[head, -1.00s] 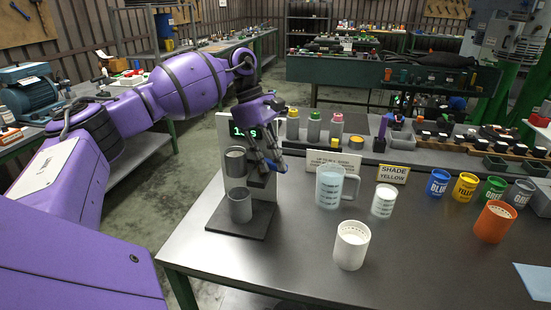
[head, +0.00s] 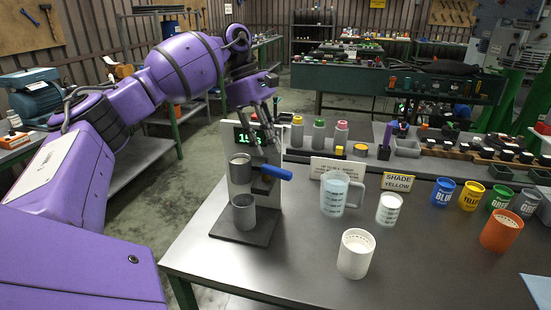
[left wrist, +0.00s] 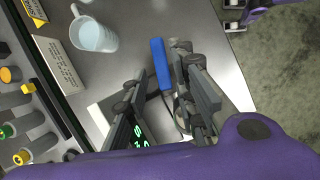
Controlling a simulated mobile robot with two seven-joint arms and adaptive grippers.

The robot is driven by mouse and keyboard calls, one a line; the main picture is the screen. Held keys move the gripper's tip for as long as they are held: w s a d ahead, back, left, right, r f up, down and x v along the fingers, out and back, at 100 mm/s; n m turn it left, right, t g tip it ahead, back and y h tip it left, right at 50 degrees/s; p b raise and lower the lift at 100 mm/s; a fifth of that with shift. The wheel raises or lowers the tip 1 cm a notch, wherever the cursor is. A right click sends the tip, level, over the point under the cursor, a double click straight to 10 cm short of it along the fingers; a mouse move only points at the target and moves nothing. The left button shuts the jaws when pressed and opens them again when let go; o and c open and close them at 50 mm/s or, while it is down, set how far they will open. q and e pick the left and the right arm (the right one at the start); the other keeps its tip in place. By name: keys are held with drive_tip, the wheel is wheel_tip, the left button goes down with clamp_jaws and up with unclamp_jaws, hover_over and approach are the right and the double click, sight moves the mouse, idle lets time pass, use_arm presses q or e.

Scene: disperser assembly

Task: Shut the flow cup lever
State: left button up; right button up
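The flow cup stand (head: 238,190) is at the near left corner of the bench. It carries a grey cup (head: 240,168) above and a second grey cup (head: 244,212) on its base. The lever's blue handle (head: 275,172) sticks out to the right beside the upper cup. My left gripper (head: 268,146) is above the lever, fingers pointing down, apart from it. In the left wrist view the fingers are spread and empty, and the blue handle (left wrist: 158,62) lies beyond and between them. My right gripper is not in view.
A clear jug (head: 334,196), a small white cup (head: 389,208) and a larger white cup (head: 356,254) stand right of the stand. A white sign (head: 335,168) is behind. Several coloured cups, including an orange one (head: 501,230), are farther right.

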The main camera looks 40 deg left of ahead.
use_arm(q)
drive_tip(key=v, duration=0.5)
drive_tip(key=shift+s, duration=0.1)
idle(0.5)
